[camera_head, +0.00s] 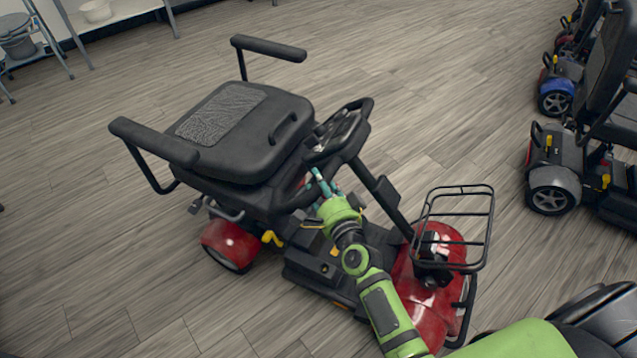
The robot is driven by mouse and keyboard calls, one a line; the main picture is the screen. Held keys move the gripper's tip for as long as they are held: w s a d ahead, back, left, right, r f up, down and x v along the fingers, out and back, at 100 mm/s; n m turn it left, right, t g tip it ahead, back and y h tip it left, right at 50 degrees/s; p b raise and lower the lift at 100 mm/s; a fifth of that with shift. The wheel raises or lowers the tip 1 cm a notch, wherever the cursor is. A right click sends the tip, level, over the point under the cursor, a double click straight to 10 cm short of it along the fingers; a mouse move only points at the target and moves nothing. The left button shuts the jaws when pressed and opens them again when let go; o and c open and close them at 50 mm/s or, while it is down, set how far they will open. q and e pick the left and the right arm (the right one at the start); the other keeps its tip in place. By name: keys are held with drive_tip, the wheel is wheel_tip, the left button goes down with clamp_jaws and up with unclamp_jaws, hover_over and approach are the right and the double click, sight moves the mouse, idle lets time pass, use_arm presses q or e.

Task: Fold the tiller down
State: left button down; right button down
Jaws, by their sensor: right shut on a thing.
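A red and black mobility scooter (428,290) stands in the middle of the head view. Its seat back is folded down flat over the seat (225,130). The tiller (380,190) leans back from the red front toward the seat, and its handlebar head (338,132) is close to the seat's edge. My right gripper (322,185) is at the handlebar's lower side, between the tiller and the seat, shut on part of the tiller's handlebar. The exact spot of contact is small and partly hidden. My left gripper is out of view.
A wire basket (455,228) sits at the scooter's front. The armrests (155,142) stick out from the seat. More scooters (555,170) stand in a row at the right. Metal-legged items stand at the upper left. Wooden floor around the scooter is clear.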

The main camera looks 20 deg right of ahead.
drive_tip(key=c, duration=0.9)
unclamp_jaws()
drive_tip(key=shift+d+r, duration=0.1)
drive_tip(key=shift+r, duration=0.1)
drive_tip(key=shift+c, duration=0.2)
drive_tip(key=shift+s+f, duration=0.15)
drive_tip(key=shift+s, duration=0.15)
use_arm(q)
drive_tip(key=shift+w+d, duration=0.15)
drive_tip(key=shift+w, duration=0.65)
use_arm(e)
drive_tip(key=s+r, duration=0.1)
drive_tip(key=s, duration=1)
drive_tip(key=shift+s+d, duration=0.2)
